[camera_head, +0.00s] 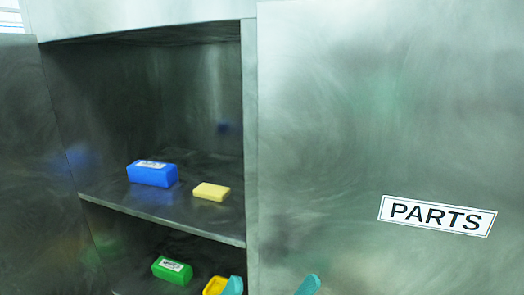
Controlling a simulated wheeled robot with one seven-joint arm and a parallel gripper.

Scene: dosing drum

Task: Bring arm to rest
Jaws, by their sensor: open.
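My gripper (270,287) shows only as two teal fingertips at the bottom edge of the head view. The fingertips stand well apart, with nothing seen between them. The rest of my arm is out of view. The left fingertip is in front of the cabinet's lower compartment and partly covers a yellow item (213,287) there. The right fingertip is in front of the closed cabinet front marked PARTS.
A metal cabinet has an open compartment at left. Its shelf (150,212) bears a blue box (152,174) and a pale yellow block (211,192). A green box (172,270) lies below. The PARTS label (437,216) is on the right panel (390,110). An open door (35,170) stands at far left.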

